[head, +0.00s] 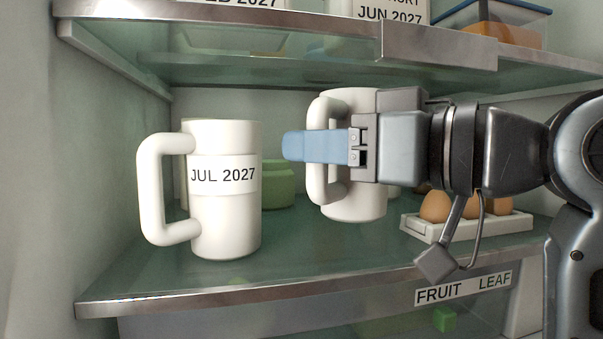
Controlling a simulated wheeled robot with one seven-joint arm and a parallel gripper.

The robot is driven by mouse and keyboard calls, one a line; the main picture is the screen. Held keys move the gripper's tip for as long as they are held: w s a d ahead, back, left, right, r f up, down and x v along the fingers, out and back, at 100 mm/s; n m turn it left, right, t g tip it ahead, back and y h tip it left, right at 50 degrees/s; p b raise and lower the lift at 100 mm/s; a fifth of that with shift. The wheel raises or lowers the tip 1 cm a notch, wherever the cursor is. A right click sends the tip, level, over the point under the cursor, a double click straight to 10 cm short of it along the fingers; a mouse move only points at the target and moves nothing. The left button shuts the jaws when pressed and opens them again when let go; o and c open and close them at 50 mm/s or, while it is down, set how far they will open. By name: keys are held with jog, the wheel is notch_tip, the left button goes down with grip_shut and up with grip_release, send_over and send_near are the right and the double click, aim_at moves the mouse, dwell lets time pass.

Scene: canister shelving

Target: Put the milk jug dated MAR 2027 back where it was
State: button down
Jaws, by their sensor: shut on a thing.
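My gripper (305,146) reaches in from the right and is shut on the handle of a white milk jug (350,204). The held jug is upright, with its handle toward the left. My gripper covers much of its side and no date shows on it. I cannot tell whether its base touches the glass shelf (310,264). Another white milk jug (227,220), labelled JUL 2027, stands on the left part of that shelf, its handle toward the left. It is apart from my gripper.
A green container (279,186) stands behind, between the two jugs. Brown eggs in a white tray (430,227) sit on the right. An upper shelf (300,62) with a metal front edge holds labelled containers. A FRUIT LEAF label (463,289) is below.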

aim_at(308, 182)
jog(key=shift+w+a+f, duration=0.3)
jog(key=shift+a+f, duration=0.2)
jog(key=shift+f, duration=0.05)
jog(key=shift+w+a+f, duration=0.3)
jog(key=shift+a+f, duration=0.15)
jog(key=shift+f, duration=0.05)
jog(key=shift+f+p, duration=0.35)
jog(key=shift+f, duration=0.15)
jog(key=shift+f, duration=0.25)
jog(key=c, duration=0.9)
grip_release()
jog(key=shift+b, duration=0.3)
jog(key=v, duration=0.4)
jog(key=b+v, duration=0.1)
jog(key=v, duration=0.3)
jog(key=shift+r, duration=0.2)
jog(key=shift+w, duration=0.1)
